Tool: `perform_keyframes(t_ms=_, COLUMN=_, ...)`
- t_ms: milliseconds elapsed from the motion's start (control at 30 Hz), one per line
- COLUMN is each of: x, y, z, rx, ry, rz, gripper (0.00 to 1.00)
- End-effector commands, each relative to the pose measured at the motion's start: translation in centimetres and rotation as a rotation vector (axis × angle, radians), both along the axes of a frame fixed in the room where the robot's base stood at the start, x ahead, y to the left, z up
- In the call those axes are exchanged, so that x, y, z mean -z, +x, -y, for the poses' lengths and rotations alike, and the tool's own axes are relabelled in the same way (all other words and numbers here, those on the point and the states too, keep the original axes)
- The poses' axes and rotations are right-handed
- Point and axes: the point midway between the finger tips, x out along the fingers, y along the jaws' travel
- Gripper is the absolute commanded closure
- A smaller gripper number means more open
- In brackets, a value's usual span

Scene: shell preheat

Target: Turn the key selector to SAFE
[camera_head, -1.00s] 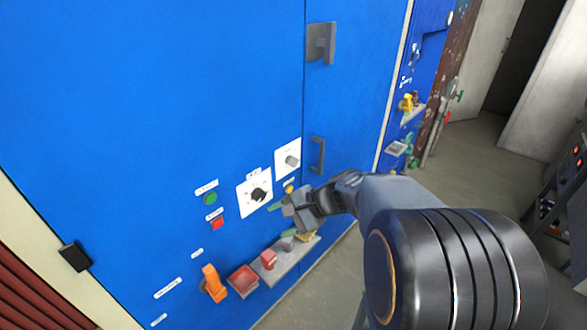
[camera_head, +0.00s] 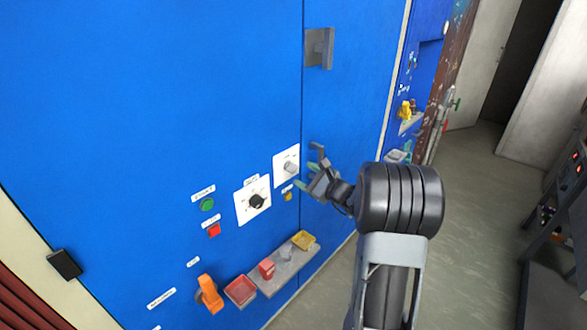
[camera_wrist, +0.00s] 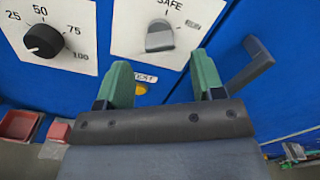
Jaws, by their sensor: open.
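The key selector (camera_head: 291,167) is a grey knob on a white plate on the blue cabinet. In the wrist view the selector knob (camera_wrist: 160,36) sits under the word SAFE, with a second, blurred label to its right. The knob's wide grey face looks slightly tilted; which label it points at I cannot tell. My gripper (camera_head: 309,169) is open and empty, just right of the selector plate and apart from the knob. In the wrist view the green fingertips of my gripper (camera_wrist: 162,80) are spread below the knob, one on each side.
A black dial (camera_wrist: 44,41) on a white plate is left of the selector. A door handle (camera_wrist: 246,66) stands out close on the right. A yellow part (camera_head: 288,195) sits below the selector.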

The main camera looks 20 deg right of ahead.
Motion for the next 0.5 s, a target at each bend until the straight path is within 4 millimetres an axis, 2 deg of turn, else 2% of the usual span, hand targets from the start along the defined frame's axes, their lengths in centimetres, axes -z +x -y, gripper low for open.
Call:
perform_keyframes(t_ms=200, x=0.0, y=3.1, z=-1.6, rx=-0.004, ry=-0.001, rz=-0.001, gripper=0.38)
perform_keyframes(t_ms=500, x=0.0, y=5.1, z=-2.4, rx=-0.002, ry=-0.001, rz=0.000, gripper=0.38)
